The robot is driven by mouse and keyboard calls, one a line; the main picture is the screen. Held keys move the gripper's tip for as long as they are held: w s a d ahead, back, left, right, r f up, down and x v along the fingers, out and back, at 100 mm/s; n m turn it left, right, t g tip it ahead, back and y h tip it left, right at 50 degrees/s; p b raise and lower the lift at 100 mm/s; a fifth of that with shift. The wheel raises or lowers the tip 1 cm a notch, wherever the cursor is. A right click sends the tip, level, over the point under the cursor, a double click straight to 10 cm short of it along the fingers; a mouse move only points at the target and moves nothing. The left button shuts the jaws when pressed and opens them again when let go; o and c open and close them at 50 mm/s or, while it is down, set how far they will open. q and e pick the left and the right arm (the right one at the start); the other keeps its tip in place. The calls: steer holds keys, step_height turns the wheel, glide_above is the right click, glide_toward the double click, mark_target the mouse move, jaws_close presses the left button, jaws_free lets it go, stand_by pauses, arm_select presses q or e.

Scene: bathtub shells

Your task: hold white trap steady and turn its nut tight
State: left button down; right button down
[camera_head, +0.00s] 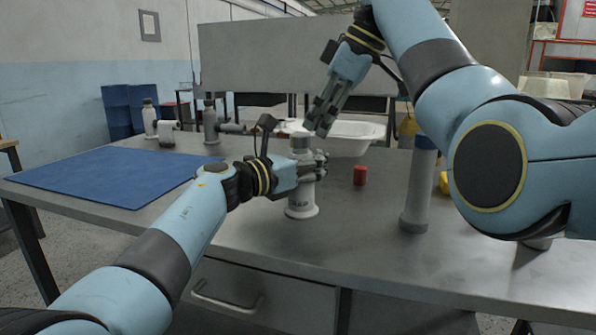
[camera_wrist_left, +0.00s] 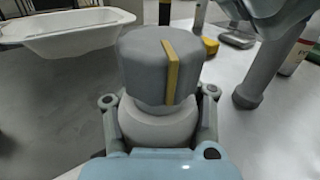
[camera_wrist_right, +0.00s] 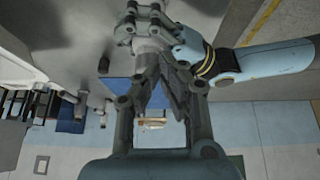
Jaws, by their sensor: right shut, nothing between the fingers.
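The white trap (camera_head: 301,202) stands upright on the grey table. Its grey nut (camera_head: 300,143) sits on top and shows large in the left wrist view (camera_wrist_left: 146,72) with a yellow stripe down its side. My left gripper (camera_head: 318,168) is shut around the trap's white body below the nut; in the left wrist view its fingers flank the white collar (camera_wrist_left: 158,127). My right gripper (camera_head: 318,126) is shut and empty, pointing down just above and right of the nut. In the right wrist view its fingers (camera_wrist_right: 160,85) partly hide the trap.
A white bathtub shell (camera_head: 350,138) lies behind the trap. A red cylinder (camera_head: 360,176) stands to its right, then a grey upright part with a blue top (camera_head: 416,190). A blue mat (camera_head: 110,178) covers the left table. Grey fittings (camera_head: 210,122) stand at the back left.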

steer(key=shift+f, duration=0.95)
steer(key=shift+w+a, duration=0.2)
steer(key=shift+w, duration=0.05)
steer(key=shift+w+d, duration=0.15)
steer(key=shift+w+d, duration=0.25)
steer(key=shift+w, duration=0.75)
stand_by(0.4)
